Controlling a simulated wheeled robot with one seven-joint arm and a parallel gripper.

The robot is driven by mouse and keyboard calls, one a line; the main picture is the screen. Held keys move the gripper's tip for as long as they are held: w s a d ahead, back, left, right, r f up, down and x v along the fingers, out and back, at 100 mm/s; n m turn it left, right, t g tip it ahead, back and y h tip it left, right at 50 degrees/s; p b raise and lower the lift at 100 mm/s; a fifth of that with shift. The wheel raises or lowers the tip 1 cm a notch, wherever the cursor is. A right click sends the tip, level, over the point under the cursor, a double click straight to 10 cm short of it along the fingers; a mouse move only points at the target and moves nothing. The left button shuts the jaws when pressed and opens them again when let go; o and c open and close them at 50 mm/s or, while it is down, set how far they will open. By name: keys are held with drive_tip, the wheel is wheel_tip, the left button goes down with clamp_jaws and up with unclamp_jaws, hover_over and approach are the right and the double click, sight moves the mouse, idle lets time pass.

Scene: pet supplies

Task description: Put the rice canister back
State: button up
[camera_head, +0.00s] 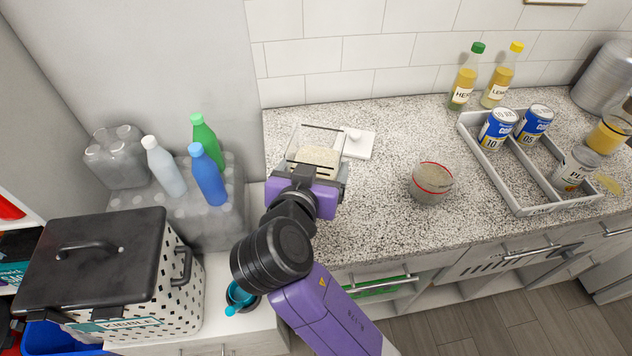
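The rice canister (316,156) is a clear, square-sided container with pale grain in it, near the left end of the counter. My gripper (312,172) is at its near side, with its fingers along the canister's sides, and looks shut on it. The gripper and wrist hide the canister's lower part, so I cannot tell whether its base touches the counter. A white square lid with a knob (358,144) lies on the counter just right of the canister.
A clear bowl with a red line (432,184) holds grain. A grey divided tray (515,182) with cans and a jar stands right; two oil bottles (466,78) stand behind. Left are a kibble bin (100,262) and several bottles (207,178). The counter between lid and bowl is clear.

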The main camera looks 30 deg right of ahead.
drive_tip(key=shift+f, duration=2.45)
drive_tip(key=shift+f, duration=0.1)
drive_tip(key=shift+f, duration=0.15)
drive_tip(key=o, duration=1.4)
drive_tip(key=shift+o, duration=0.2)
drive_tip(key=shift+r, duration=0.25)
drive_tip(key=shift+s+a, duration=0.25)
drive_tip(key=shift+a, duration=0.05)
drive_tip(key=b+v, duration=0.1)
drive_tip(key=v, duration=1)
